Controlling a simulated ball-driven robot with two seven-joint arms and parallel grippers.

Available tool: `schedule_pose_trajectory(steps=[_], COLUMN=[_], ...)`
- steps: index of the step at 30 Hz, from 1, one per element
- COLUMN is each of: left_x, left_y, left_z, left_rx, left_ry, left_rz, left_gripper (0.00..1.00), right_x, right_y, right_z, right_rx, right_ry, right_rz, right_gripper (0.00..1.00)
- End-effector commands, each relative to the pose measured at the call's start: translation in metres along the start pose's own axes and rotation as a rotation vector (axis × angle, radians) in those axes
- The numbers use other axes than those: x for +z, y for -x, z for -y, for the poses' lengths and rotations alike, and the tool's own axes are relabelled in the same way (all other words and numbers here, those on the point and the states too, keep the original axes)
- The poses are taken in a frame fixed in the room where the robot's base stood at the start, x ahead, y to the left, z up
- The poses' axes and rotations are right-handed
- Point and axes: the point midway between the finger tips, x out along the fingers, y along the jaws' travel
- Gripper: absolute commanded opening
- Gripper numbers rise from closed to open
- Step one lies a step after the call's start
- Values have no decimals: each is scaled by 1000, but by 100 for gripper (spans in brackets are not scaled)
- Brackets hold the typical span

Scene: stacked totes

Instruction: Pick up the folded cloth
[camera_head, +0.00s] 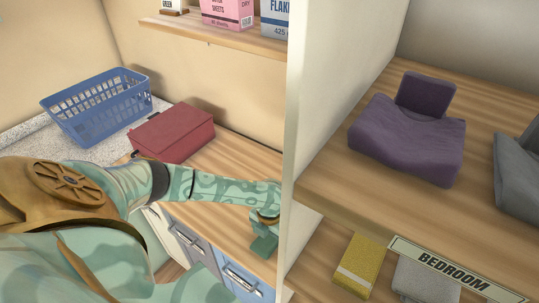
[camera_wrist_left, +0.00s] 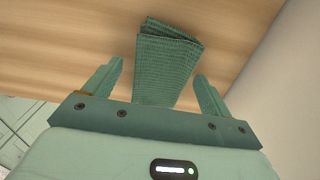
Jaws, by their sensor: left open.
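A folded green ribbed cloth (camera_wrist_left: 166,62) lies on the wooden counter in the left wrist view. Its folded layers show at the far end. My left gripper (camera_wrist_left: 157,72) is open, with one finger on each side of the cloth and a gap to each. The near end of the cloth is hidden by the gripper body. In the head view my left gripper (camera_head: 265,228) is low over the counter beside the white divider, and I cannot clearly tell the cloth from the green gripper there. My right gripper is not in view.
A white upright divider (camera_head: 302,130) stands close on the right of my left gripper. A red box (camera_head: 173,133) and a blue basket (camera_head: 98,108) stand to the left. Purple cloth (camera_head: 408,140) lies on the right shelf, above a BEDROOM label (camera_head: 455,272).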

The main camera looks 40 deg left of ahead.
Motion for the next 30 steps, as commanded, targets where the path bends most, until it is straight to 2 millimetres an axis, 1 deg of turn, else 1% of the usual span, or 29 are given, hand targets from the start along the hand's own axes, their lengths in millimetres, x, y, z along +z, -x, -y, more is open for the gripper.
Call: schedule_pose_trajectory(steps=[2, 7, 8, 9, 11, 12, 13, 20, 23, 26, 30], left_x=[0, 0, 0, 0, 0, 0, 0, 0, 1, 1, 1], left_y=[-4, -4, -4, -4, -4, -4, -3, -3, 2, 18, 50], left_z=[1, 0, 0, 0, 0, 0, 0, 0, 0, 0, 0], left_rx=[-2, -1, -1, -1, -1, -1, -1, -1, -1, -2, -2], left_ry=[0, 0, 0, 0, 0, 0, 1, 1, 0, 1, 0], left_rz=[0, 1, 1, 1, 1, 1, 1, 1, 2, 4, 4], left_gripper=[84, 84, 81, 70, 53, 42, 36, 35, 35, 35, 35], right_x=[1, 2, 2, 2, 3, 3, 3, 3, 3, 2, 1], right_y=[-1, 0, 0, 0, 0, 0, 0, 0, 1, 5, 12], right_z=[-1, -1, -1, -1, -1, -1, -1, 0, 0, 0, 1], right_rx=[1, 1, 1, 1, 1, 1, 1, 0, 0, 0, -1], right_ry=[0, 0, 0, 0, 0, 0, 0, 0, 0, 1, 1], right_rz=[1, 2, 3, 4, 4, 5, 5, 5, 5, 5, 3], right_gripper=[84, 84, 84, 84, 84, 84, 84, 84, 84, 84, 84])
